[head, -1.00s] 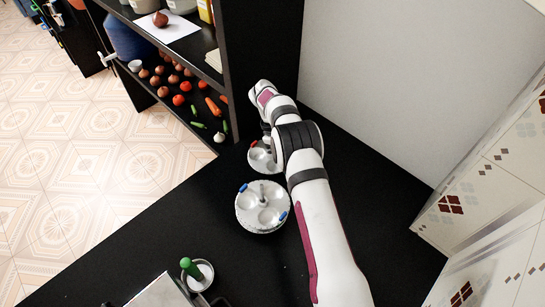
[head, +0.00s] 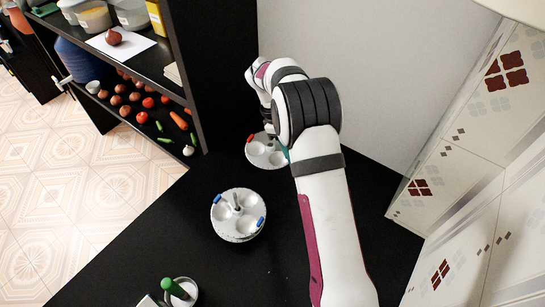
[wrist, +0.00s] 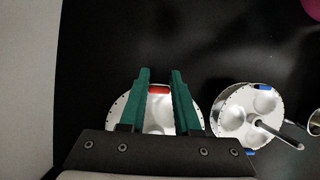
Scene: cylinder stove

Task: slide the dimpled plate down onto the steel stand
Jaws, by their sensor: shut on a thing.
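A white dimpled plate with a red tab (head: 257,155) is at the back of the black counter, under my gripper. In the wrist view it (wrist: 160,120) is partly hidden by my green fingers, with the red tab between them. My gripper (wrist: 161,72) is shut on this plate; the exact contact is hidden. The steel stand's post (head: 236,201) rises through the middle of another dimpled plate (head: 247,222) with blue tabs, nearer the camera. In the wrist view the post (wrist: 268,128) is to the right of the held plate, which is apart from it.
A green-handled thing (head: 173,288) stands in a small round holder near the front. A black shelf unit (head: 215,75) with vegetables and containers stands at the left, and a pale wall (head: 350,70) is behind. The counter right of the stand is mostly clear.

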